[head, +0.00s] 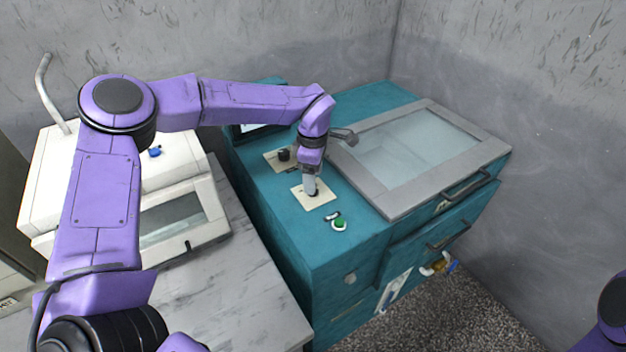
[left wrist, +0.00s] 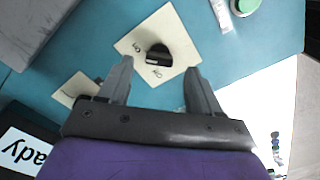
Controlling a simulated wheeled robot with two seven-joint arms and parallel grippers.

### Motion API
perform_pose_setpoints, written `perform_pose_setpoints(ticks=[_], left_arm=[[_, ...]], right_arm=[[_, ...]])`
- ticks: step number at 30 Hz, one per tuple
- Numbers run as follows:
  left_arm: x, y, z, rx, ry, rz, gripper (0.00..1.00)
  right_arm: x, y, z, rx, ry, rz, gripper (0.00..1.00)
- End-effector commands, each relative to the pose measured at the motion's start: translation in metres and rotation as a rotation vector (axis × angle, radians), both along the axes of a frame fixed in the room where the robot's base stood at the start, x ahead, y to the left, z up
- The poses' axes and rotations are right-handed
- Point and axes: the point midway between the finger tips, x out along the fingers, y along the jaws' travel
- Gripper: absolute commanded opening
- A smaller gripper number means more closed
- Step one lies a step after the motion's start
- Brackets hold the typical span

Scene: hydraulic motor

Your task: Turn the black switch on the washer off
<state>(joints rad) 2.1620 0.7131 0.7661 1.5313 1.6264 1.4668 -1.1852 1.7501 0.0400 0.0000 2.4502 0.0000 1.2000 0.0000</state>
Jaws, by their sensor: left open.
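The teal washer (head: 290,222) stands against the wall corner. My left gripper (head: 311,190) points down over the front cream switch plate (head: 324,201) on its top and hides the switch there. In the left wrist view, the black switch (left wrist: 158,53) sits on this cream plate (left wrist: 174,28), with small lettering beside it. My left gripper (left wrist: 160,68) is open, with a finger on either side of the switch; contact cannot be told. A second black knob (head: 284,154) on another plate is farther back. My right gripper is not in view; part of my right arm shows at lower right.
A green button (head: 339,224) is just in front of the switch plate. The grey-framed glass lid (head: 420,150) is to the right. A screen (head: 258,130) stands behind. A white machine (head: 185,205) sits on the marble-look counter (head: 235,300) at left.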

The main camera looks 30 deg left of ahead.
Motion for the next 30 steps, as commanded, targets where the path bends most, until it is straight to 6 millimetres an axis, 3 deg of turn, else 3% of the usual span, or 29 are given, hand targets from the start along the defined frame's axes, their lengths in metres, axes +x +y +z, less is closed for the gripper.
perform_pose_setpoints(ticks=[6,14,19,20,30], left_arm=[[0.0,0.0,-0.025,0.0,0.001,0.0,0.64],[0.0,0.0,-0.029,0.0,-0.001,0.0,0.64],[0.0,0.0,-0.028,0.0,-0.001,0.0,0.12],[0.0,0.0,-0.028,0.0,-0.001,0.0,0.08],[0.0,0.0,-0.029,0.0,0.0,0.04,0.08]], right_arm=[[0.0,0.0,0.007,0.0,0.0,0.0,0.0],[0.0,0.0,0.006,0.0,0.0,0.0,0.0],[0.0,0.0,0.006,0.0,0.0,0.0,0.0],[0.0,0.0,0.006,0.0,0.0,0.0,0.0],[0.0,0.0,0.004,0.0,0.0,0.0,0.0]])
